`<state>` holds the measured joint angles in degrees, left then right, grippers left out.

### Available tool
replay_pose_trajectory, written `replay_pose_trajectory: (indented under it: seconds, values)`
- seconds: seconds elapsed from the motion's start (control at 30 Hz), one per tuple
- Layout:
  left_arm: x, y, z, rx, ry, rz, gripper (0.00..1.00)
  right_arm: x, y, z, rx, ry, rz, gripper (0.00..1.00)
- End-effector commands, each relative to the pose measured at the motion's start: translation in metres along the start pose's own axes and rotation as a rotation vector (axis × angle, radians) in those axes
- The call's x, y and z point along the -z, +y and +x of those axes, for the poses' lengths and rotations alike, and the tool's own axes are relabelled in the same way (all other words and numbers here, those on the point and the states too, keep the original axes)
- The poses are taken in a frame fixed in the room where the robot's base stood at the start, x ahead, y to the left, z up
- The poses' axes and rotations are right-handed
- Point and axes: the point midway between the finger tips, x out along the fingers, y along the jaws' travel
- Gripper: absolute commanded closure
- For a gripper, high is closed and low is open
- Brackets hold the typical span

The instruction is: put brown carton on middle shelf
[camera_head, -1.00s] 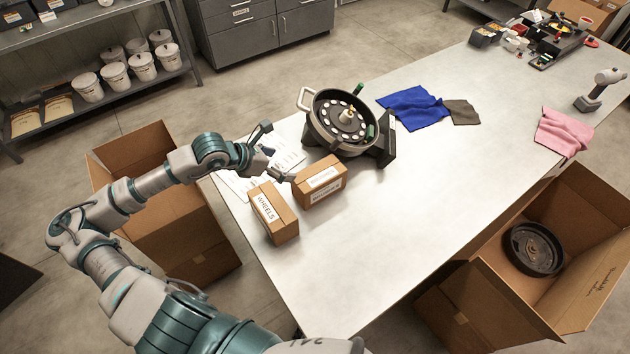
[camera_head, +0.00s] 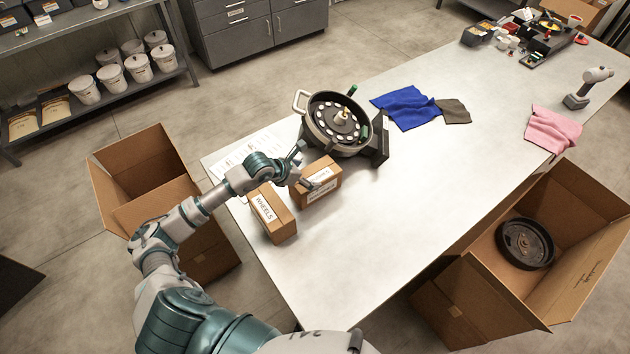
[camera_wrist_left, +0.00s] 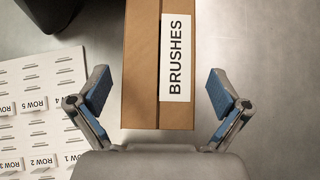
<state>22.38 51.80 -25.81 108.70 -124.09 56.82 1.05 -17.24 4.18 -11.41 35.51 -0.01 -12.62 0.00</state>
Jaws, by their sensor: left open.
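Two brown cartons stand side by side on the table. The carton labelled WHEELS (camera_head: 283,229) is nearer, and the carton labelled BRUSHES (camera_head: 317,193) is behind it to the right. My left gripper (camera_head: 302,168) is open over the BRUSHES carton. In the left wrist view the open fingers (camera_wrist_left: 159,92) lie either side of the BRUSHES carton (camera_wrist_left: 143,60), with a gap on each side. The shelf rack (camera_head: 128,92) stands at the back left; two of its levels show. My right gripper is not in view.
The round seed meter (camera_head: 338,120) stands just behind the cartons. White buckets (camera_head: 110,78) fill part of the lower visible shelf. Large open boxes stand left (camera_head: 150,170) and right (camera_head: 455,310) of the table (camera_head: 400,215). The table's middle is clear.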

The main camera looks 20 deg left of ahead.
Motion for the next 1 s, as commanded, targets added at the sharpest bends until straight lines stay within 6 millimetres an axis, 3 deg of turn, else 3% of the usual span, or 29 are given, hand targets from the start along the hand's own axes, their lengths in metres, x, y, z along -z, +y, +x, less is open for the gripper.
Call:
replay_pose_trajectory:
  seconds: [0.2,0.43,0.77,0.8,1.0]
  values:
    - [0.002,0.001,0.026,0.001,0.0,-0.003,0.0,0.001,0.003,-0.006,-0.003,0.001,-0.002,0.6]
    - [0.003,0.001,0.028,0.001,-0.001,-0.002,0.0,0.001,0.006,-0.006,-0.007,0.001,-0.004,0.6]
    - [0.002,0.001,0.028,0.001,0.0,-0.002,0.8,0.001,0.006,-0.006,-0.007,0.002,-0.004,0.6]
    - [0.001,0.001,0.027,0.0,-0.003,-0.001,0.85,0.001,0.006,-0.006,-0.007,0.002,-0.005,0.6]
    - [0.001,0.0,0.027,0.0,-0.003,-0.001,0.85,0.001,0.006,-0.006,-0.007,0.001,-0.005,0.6]
